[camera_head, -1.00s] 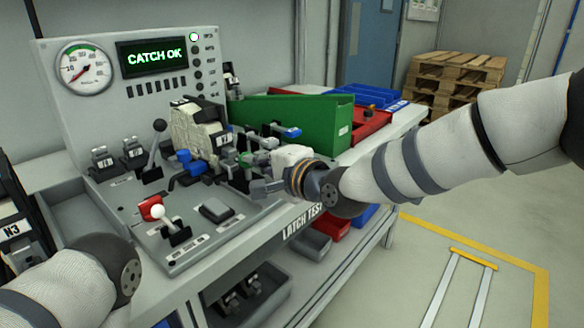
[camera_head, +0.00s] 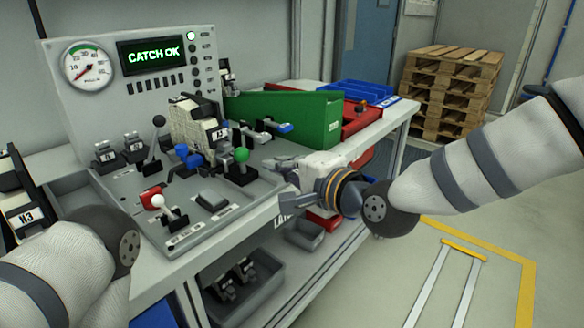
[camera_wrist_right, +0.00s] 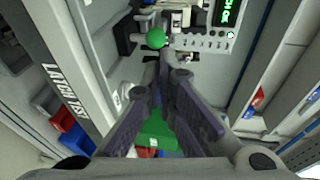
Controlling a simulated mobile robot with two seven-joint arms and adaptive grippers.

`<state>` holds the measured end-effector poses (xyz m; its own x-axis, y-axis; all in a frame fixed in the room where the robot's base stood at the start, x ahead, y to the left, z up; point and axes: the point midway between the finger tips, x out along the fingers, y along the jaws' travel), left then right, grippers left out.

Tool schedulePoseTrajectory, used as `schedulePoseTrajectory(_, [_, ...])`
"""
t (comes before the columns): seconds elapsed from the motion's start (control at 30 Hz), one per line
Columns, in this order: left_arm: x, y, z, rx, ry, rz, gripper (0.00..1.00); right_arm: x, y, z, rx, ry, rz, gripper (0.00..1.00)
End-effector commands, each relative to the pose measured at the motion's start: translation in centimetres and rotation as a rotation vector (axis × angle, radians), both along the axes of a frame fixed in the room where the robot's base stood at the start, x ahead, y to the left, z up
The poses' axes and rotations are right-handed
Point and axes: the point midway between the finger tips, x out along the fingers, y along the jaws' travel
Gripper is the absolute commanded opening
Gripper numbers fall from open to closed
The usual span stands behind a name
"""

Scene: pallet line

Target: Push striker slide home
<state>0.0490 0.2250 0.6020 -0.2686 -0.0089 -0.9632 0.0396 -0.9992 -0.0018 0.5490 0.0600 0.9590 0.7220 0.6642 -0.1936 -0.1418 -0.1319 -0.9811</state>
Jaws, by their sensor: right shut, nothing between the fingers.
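The latch test fixture (camera_head: 201,124) stands on the grey bench panel with a label reading 13. A green ball knob (camera_head: 241,156) stands upright on a black base at its right side; I cannot tell for certain whether it belongs to the striker slide. My right gripper (camera_head: 272,164) is shut and empty, to the right of the green knob and apart from it. In the right wrist view the closed fingertips (camera_wrist_right: 164,58) point toward the green knob (camera_wrist_right: 156,38). My left arm shows at the lower left, but its gripper is out of frame.
The display (camera_head: 152,56) reads CATCH OK, beside a pressure gauge (camera_head: 88,66). Pallets (camera_head: 452,95) stand far back.

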Motion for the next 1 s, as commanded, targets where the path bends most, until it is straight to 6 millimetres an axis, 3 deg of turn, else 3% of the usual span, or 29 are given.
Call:
schedulePoseTrajectory(0.23, [0.3,-0.1,0.4,-0.002,-0.012,0.000,0.40,-1.8,-1.8,0.5,0.000,0.000,-0.002,0.00])
schedulePoseTrajectory(0.87, [0.3,0.0,0.4,-0.001,-0.011,-0.001,0.40,-2.0,-1.9,0.3,-0.003,0.003,-0.001,0.00])
schedulePoseTrajectory(0.97, [0.4,0.0,0.4,-0.002,-0.014,0.000,0.40,-2.9,-2.4,-2.7,-0.061,0.037,0.004,0.00])
schedulePoseTrajectory(1.0, [0.4,0.0,0.5,-0.002,-0.015,0.000,0.40,-3.8,-3.0,-5.3,-0.112,0.068,0.009,0.00])
